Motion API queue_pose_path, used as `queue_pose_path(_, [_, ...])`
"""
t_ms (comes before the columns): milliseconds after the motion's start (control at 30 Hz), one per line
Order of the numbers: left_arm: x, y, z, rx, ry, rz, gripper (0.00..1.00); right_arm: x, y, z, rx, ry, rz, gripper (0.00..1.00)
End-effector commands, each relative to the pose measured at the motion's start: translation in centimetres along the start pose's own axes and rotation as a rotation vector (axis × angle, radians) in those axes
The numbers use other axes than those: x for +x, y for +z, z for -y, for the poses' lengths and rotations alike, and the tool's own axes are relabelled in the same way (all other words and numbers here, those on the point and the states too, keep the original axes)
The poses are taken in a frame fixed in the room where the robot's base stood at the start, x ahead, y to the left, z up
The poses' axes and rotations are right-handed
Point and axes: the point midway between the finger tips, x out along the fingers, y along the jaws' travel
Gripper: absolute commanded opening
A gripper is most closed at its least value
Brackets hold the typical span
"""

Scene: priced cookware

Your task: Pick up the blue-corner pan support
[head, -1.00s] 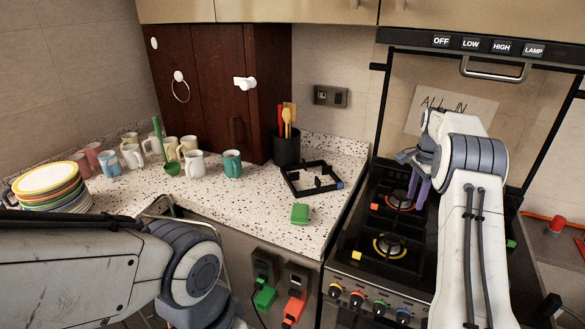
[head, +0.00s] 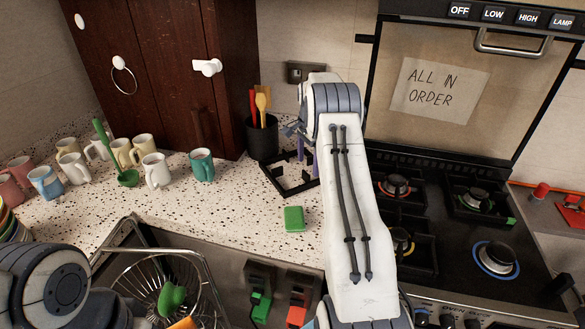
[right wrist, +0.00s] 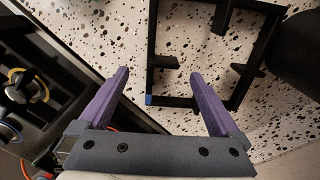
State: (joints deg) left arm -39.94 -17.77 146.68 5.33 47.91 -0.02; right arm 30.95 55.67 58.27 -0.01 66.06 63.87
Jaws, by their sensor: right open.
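The blue-corner pan support (head: 287,178) is a black square frame lying on the speckled counter, partly hidden by my right arm in the head view. In the right wrist view the pan support (right wrist: 205,99) shows at the upper right, with its blue corner (right wrist: 149,100) between my fingers' tips. My right gripper (head: 307,160) is over the frame's right side in the head view. In the right wrist view its purple fingers (right wrist: 160,80) are spread apart and empty, with the frame's near side beyond them. My left arm shows at the lower left, but its gripper is out of view.
A green block (head: 293,218) lies on the counter in front of the frame. A dark utensil pot (head: 262,140) stands behind it. Several mugs (head: 155,171) stand at left.

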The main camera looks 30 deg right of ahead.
Motion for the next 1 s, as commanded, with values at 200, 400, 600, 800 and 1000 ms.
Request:
queue_pose_path(200, [-1.4, -0.1, -0.1, 0.0, 0.0, 0.0, 1.0, 2.0, 0.2, 0.3, -0.001, 0.004, 0.002, 0.99])
queue_pose_path(400, [-2.3, -0.1, -0.2, -0.001, 0.0, 0.0, 1.0, 4.8, 0.4, 0.6, -0.003, 0.002, 0.001, 0.99])
queue_pose_path(600, [-2.2, -0.1, -0.2, -0.001, 0.0, 0.0, 1.0, 5.5, 0.5, 0.7, -0.005, 0.0, 0.0, 0.99])
queue_pose_path(800, [-2.2, -0.1, -0.2, -0.001, 0.0, 0.0, 1.0, 5.4, 0.5, 0.7, -0.005, 0.0, 0.0, 0.6])
queue_pose_path(1000, [-2.2, -0.1, -0.2, -0.001, 0.0, 0.0, 1.0, 5.4, 0.5, 0.7, -0.005, 0.0, 0.0, 0.0])
